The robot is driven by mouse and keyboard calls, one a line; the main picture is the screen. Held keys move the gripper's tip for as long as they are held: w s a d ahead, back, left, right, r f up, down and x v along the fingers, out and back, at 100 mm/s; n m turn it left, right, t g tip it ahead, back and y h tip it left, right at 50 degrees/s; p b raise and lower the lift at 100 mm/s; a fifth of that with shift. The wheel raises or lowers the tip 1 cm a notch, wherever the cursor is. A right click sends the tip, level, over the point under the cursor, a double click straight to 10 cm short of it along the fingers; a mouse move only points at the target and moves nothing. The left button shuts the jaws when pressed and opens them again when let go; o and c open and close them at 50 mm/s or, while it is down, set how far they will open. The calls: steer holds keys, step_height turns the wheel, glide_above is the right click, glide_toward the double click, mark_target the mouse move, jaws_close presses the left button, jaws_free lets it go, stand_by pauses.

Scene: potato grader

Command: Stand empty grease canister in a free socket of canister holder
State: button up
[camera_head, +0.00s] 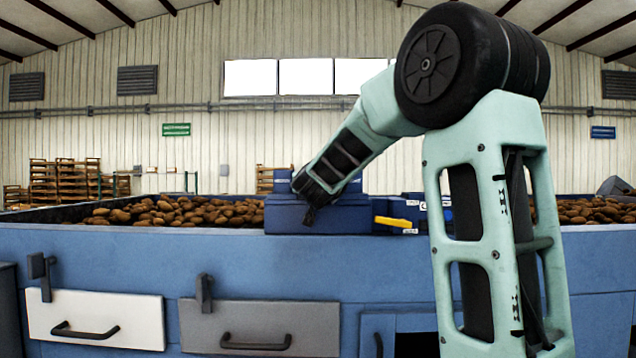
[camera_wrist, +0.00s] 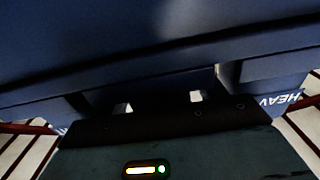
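My gripper (camera_head: 309,214) points down and to the left, in front of a dark blue box (camera_head: 350,216) on the machine's top edge. In the wrist view a dark blue surface (camera_wrist: 150,45) fills the space ahead of it, very close. Two small pale patches show beyond the dark gripper body; the fingers are too dark to tell whether they are open or shut, or hold anything. I cannot make out the empty grease canister. I cannot tell whether the blue box is the canister holder, and no sockets show.
A yellow object (camera_head: 393,222) lies right of the blue box, with small labelled items (camera_head: 411,203) behind it. Potatoes (camera_head: 175,211) fill the machine bed behind its blue front wall (camera_head: 200,255). A white drawer (camera_head: 95,318) and a grey drawer (camera_head: 260,325) are below.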

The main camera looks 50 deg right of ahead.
steer(key=shift+a+r, duration=0.1)
steer(key=shift+r, duration=0.05)
steer(key=b+v, duration=0.2)
steer(key=v, duration=0.9)
steer(key=shift+s+a, duration=0.25)
steer(key=shift+s, duration=0.1)
